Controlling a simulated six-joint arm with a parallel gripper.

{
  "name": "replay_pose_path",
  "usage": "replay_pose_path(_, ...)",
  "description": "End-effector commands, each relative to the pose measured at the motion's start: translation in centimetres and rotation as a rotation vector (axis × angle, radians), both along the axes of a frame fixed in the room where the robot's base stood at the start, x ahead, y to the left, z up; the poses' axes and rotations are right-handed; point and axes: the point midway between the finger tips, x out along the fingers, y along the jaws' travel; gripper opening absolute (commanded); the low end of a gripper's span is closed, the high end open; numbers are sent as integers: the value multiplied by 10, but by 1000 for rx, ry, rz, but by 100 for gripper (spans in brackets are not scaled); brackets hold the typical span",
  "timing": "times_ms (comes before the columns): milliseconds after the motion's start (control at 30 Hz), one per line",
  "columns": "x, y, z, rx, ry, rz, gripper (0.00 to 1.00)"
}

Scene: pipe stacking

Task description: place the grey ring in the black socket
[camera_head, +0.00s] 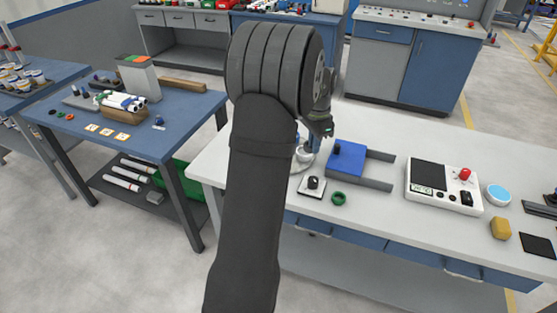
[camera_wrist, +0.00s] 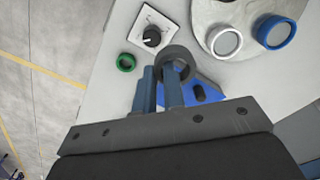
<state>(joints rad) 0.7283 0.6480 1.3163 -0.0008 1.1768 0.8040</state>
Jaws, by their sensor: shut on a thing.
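My gripper (camera_wrist: 158,72) has two blue fingers and is shut on a dark grey ring (camera_wrist: 183,52) at the fingertips. The ring's near-left wall appears to sit between the fingers, and its opening shows. A round black piece on a white square plate, which looks like the black socket (camera_wrist: 152,38), lies beyond and left of the ring in the wrist view, apart from it. The black socket also shows in the head view (camera_head: 313,183), front left on the white table. In the head view my arm hides the ring and most of my gripper.
A green ring (camera_wrist: 126,62) lies beside the socket plate. A pale round base (camera_wrist: 248,14) carries white-and-grey and blue round pieces. A blue block (camera_head: 347,158) with grey bars lies right of the socket; a control box (camera_head: 443,186) stands farther right. The table's front edge is close.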

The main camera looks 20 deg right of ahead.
Motion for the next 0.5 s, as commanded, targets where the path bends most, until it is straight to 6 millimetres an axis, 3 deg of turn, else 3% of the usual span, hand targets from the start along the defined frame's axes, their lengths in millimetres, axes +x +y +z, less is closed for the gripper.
replay_pose_path(167, 20, 14, -9, 2, 2, 6, 0)
replay_pose_path(500, 86, 50, -54, 1, 1, 6, 0)
